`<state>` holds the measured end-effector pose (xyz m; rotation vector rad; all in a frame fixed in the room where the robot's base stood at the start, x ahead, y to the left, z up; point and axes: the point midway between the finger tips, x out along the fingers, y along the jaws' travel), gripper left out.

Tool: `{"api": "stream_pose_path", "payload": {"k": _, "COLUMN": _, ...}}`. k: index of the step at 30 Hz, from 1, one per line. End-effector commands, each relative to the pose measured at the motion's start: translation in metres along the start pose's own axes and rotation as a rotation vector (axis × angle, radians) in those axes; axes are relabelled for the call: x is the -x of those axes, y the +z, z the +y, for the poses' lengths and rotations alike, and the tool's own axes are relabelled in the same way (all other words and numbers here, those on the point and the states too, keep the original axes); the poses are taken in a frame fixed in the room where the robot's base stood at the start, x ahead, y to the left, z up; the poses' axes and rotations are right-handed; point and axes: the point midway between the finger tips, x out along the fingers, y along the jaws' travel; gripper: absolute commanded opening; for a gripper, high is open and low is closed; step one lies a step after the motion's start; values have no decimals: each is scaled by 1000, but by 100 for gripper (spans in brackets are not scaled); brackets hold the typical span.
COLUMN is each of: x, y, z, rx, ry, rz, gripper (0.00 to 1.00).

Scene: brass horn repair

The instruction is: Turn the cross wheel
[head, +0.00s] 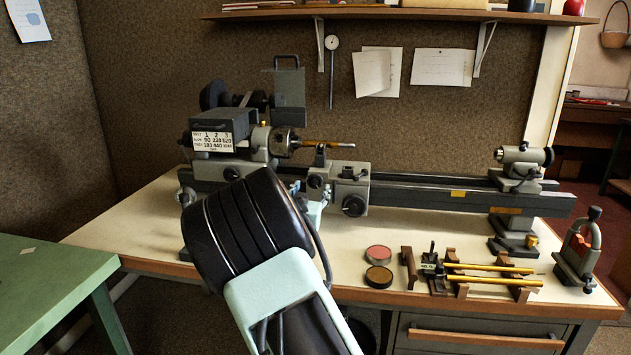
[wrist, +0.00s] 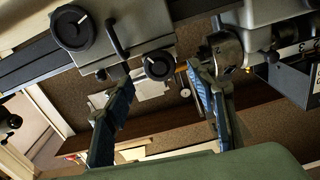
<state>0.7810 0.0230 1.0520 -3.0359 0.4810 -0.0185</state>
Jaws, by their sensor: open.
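A small dark handwheel (head: 315,181), seemingly the cross wheel, faces forward on the grey carriage of the lathe. In the wrist view the small wheel appears between the fingertips; I cannot tell the depth gap. In the head view my arm mostly hides my gripper.
The lathe bed (head: 430,197) runs right to the tailstock (head: 522,163). The chuck (head: 287,141) holds a brass-coloured piece near the carriage. Two round tins (head: 378,266) and a wooden rack with brass tubes (head: 492,281) occupy the bench front. A green table (head: 45,290) stands left.

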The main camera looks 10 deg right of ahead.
Motion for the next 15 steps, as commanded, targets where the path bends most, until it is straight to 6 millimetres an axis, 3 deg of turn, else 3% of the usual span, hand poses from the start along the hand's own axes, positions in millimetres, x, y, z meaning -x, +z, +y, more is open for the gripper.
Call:
{"api": "stream_pose_path", "payload": {"k": 6, "x": -38, "y": 0, "z": 1, "rx": 2, "ry": 1, "rz": 1, "gripper": 51}}
{"api": "stream_pose_path", "payload": {"k": 15, "x": -64, "y": 0, "z": 1, "rx": 1, "ry": 1, "rz": -1, "gripper": 51}}
